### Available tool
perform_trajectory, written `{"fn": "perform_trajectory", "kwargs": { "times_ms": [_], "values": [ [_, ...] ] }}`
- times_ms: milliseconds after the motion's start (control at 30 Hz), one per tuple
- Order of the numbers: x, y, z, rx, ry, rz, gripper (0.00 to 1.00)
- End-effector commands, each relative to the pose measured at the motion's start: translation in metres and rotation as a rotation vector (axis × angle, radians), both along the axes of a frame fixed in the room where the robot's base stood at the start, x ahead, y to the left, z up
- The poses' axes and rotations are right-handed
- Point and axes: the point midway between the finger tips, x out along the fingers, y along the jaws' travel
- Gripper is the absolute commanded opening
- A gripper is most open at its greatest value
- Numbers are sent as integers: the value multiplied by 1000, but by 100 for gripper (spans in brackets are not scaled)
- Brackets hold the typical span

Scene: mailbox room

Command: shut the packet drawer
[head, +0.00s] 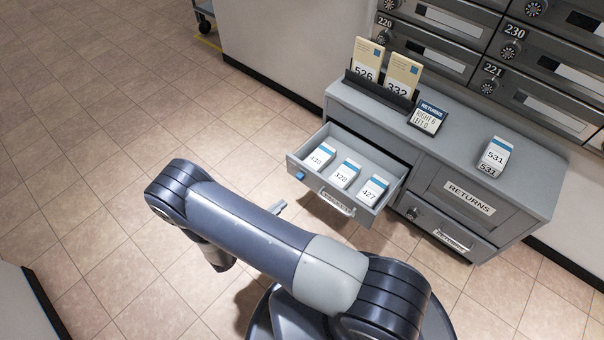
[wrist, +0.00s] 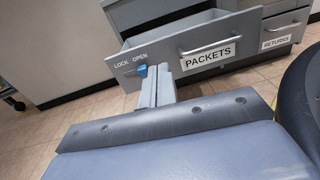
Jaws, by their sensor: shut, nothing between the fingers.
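The packet drawer (head: 340,196) stands pulled out of the grey cabinet in the head view. It holds white-and-blue packets marked 420 (head: 320,157), 328 (head: 345,174) and 427 (head: 373,190). In the wrist view its front (wrist: 195,50) shows a PACKETS label, a bar handle and a blue latch (wrist: 141,70) beside the words LOCK and OPEN; the latch sits near OPEN. My gripper (wrist: 152,72) is shut and empty, its fingertips close in front of the drawer front near the latch. I cannot tell whether they touch. In the head view my gripper (head: 280,205) shows left of the drawer, mostly behind my arm.
The cabinet top (head: 458,142) carries a card holder (head: 380,88) with cards 526 and 332, a small sign (head: 428,117) and a packet 531 (head: 495,155). A RETURNS drawer (head: 446,231) is shut at right. Mailboxes line the wall. The floor at left is clear.

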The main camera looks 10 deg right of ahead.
Motion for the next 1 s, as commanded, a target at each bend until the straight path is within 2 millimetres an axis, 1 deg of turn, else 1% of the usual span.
{"fn": "perform_trajectory", "kwargs": {
  "times_ms": [33,133,267,367,800,1000],
  "values": [
    [-1,4,-6,-18,2,27,0],
    [-1,8,-11,-36,1,58,0],
    [4,3,-13,-41,0,64,0],
    [11,-8,-14,-41,0,61,0],
    [58,-74,-14,-39,1,58,0],
    [74,-95,-14,-39,1,60,0]
  ]
}}
